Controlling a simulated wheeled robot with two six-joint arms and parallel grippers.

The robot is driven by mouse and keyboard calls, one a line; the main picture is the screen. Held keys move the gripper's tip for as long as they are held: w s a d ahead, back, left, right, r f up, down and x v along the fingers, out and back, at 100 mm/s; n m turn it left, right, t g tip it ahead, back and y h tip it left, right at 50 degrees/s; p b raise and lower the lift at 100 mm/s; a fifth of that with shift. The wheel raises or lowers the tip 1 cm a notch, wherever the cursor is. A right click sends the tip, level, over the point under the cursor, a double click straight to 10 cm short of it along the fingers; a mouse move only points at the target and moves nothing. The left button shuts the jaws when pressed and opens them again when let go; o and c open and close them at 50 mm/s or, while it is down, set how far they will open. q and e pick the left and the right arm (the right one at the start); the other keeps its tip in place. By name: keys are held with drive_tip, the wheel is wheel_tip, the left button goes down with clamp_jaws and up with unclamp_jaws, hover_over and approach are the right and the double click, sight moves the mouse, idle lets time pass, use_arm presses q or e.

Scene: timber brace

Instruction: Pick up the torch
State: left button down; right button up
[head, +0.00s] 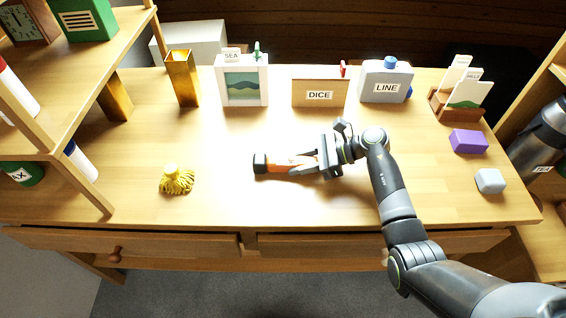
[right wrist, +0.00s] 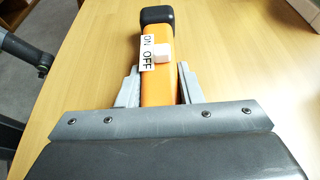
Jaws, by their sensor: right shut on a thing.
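The torch (head: 283,163) is orange with a dark end cap and lies in the middle of the desk, pointing left in the head view. In the right wrist view the torch (right wrist: 160,90) runs away from me, with a white switch and a label reading ON and OFF. My right gripper (head: 318,162) is shut on the torch, with one finger on each side of its orange body. The gripper hides the torch's near end. Whether the torch touches the desk is hard to tell. My left gripper is not in view.
On the desk (head: 230,200) stand a yellow tassel-like object (head: 176,180), a gold vase (head: 182,78), a SEA picture box (head: 242,82), a DICE box (head: 319,92), a grey LINE container (head: 385,82), a purple block (head: 468,141) and a grey block (head: 489,181). Shelves flank both sides.

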drive_tip(key=shift+r+b, duration=0.4)
drive_tip(key=shift+r, duration=4.65)
